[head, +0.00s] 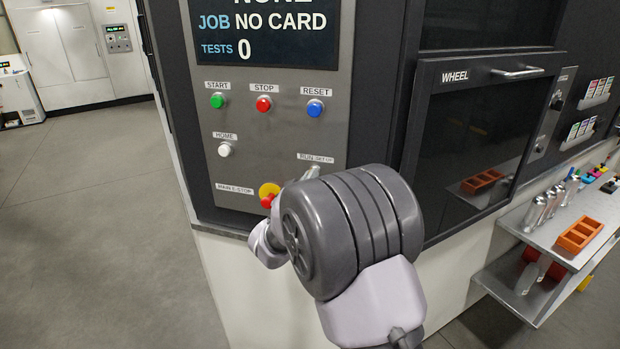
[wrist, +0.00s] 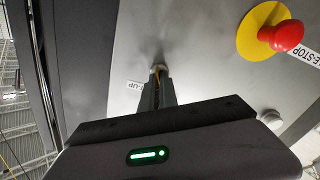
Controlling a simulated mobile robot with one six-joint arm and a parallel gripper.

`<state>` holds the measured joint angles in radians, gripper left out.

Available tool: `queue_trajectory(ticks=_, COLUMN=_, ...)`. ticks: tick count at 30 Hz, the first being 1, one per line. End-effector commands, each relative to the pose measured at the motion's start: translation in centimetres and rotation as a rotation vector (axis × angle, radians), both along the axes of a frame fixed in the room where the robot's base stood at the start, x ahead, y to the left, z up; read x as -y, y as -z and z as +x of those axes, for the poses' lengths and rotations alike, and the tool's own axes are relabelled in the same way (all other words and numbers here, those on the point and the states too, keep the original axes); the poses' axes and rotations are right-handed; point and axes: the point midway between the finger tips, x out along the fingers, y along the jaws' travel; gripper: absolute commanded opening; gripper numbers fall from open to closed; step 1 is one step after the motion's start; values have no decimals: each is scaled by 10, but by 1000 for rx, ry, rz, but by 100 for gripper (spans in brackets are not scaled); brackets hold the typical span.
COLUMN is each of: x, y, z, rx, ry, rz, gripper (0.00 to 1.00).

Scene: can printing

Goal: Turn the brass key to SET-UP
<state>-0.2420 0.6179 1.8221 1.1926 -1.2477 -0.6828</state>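The brass key shows in the wrist view only as a thin brass-coloured sliver (wrist: 157,78) between the fingers of my gripper (wrist: 159,74), at the grey panel. The fingers are close together around it, with their tips at the panel face. Most of the key is hidden by the fingers, so which way it points cannot be told. In the head view the RUN / SET-UP label (head: 316,157) is on the lower right of the control panel (head: 255,170), and my arm covers the key below it. Part of the label (wrist: 134,86) shows left of the fingers in the wrist view.
The red main e-stop on its yellow base (head: 268,193) is close to my wrist; it also shows in the wrist view (wrist: 287,36). START (head: 217,101), STOP (head: 264,104), RESET (head: 315,108) and HOME (head: 225,149) buttons are above. A shelf (head: 520,218) stands at right. Open floor lies left.

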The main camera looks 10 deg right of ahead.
Motion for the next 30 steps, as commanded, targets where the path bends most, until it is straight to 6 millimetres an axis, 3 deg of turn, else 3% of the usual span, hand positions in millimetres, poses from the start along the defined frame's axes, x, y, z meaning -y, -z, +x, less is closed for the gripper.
queue_trajectory(ticks=20, x=0, y=1, z=0, rx=3, ry=0, rz=6, gripper=0)
queue_trajectory(ticks=30, x=1, y=6, z=0, rx=75, ry=0, rz=145, gripper=0)
